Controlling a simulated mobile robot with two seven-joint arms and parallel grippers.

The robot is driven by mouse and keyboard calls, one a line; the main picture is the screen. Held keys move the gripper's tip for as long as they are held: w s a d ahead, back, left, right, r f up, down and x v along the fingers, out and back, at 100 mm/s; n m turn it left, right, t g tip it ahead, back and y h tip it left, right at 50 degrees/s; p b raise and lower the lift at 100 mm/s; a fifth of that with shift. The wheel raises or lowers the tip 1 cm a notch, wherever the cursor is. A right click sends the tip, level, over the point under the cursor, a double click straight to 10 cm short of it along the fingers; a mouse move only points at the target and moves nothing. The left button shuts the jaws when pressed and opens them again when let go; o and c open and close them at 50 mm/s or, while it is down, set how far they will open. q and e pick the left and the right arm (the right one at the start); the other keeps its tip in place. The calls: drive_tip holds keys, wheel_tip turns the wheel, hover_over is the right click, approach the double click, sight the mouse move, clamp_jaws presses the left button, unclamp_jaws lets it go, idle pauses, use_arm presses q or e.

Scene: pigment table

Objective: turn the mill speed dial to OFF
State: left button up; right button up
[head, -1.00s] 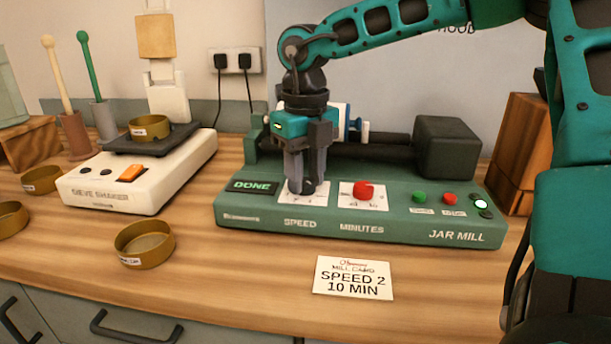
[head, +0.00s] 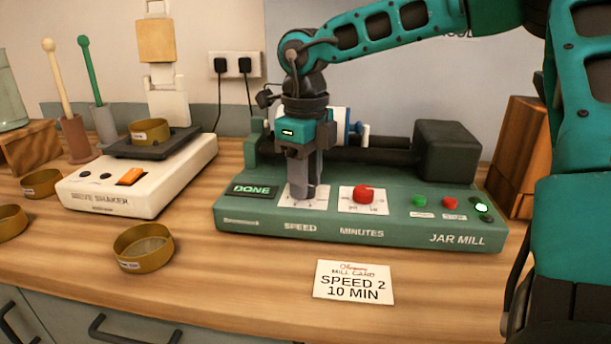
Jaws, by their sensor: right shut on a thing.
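The green jar mill (head: 400,233) stands on the wooden counter, with a display reading DONE (head: 251,190). Its speed dial sits on a white plate (head: 286,201) above the word SPEED. My right gripper (head: 304,192) points straight down over that plate and is shut on the speed dial. The fingers hide the dial, so its pointer and setting cannot be read. The red minutes dial (head: 363,194) is just to the right, apart from the fingers. My left gripper is not in view.
A green button (head: 419,199), a red button (head: 449,203) and a lit lamp (head: 481,208) are on the mill's right. The mill card (head: 354,282) lies in front. The sieve shaker (head: 140,180) and several brass pans (head: 143,247) are to the left. A wooden block stands behind right.

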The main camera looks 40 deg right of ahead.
drive_tip(key=o, duration=1)
drive_tip(key=shift+o, duration=0.2)
wheel_tip(320, 180, up, 13)
drive_tip(key=p, duration=0.2)
drive_tip(key=shift+p, duration=0.4)
